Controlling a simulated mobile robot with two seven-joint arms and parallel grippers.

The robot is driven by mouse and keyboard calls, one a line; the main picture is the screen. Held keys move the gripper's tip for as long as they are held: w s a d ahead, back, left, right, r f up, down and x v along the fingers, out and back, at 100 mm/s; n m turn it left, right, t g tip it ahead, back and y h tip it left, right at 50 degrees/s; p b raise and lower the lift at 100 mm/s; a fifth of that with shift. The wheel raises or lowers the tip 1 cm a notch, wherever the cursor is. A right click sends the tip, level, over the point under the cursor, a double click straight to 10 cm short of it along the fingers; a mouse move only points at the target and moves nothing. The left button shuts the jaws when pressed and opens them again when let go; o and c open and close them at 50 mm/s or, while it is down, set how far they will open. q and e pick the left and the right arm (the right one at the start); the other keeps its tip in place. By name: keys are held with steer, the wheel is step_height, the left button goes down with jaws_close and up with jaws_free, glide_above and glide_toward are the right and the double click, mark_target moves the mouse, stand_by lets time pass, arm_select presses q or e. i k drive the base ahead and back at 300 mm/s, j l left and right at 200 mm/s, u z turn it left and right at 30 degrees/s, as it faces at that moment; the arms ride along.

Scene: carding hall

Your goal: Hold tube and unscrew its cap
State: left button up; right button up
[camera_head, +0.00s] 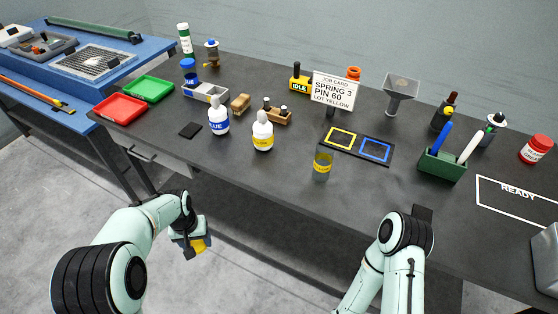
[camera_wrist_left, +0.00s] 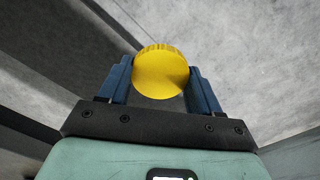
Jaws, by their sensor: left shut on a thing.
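My left gripper (camera_head: 195,244) hangs in front of the bench, over the floor. It is shut on a round yellow cap with a ribbed rim (camera_wrist_left: 161,72), which sits between the two blue fingers in the left wrist view. Whether a tube is under the cap is hidden. A see-through, yellow-green tube-like jar (camera_head: 322,165) with a yellow label stands upright on the bench, apart from both grippers; no cap shows on it. My right gripper (camera_head: 422,213) is a dark shape beyond the right arm at the bench's front edge; its fingers cannot be made out.
A blue-labelled bottle (camera_head: 218,118) and a yellow-labelled bottle (camera_head: 263,132) stand left of the jar. A mat with yellow and blue squares (camera_head: 358,146) lies behind it. A green holder (camera_head: 442,166) stands to the right. Red (camera_head: 120,108) and green (camera_head: 148,88) trays lie left.

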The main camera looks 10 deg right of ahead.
mark_target(326, 150)
steer(key=i+j, duration=0.1)
steer(key=j, duration=0.35)
steer(key=i+j+z, duration=0.15)
steer(key=j, duration=0.25)
steer(key=j+z, duration=0.1)
steer(key=z, duration=1.2)
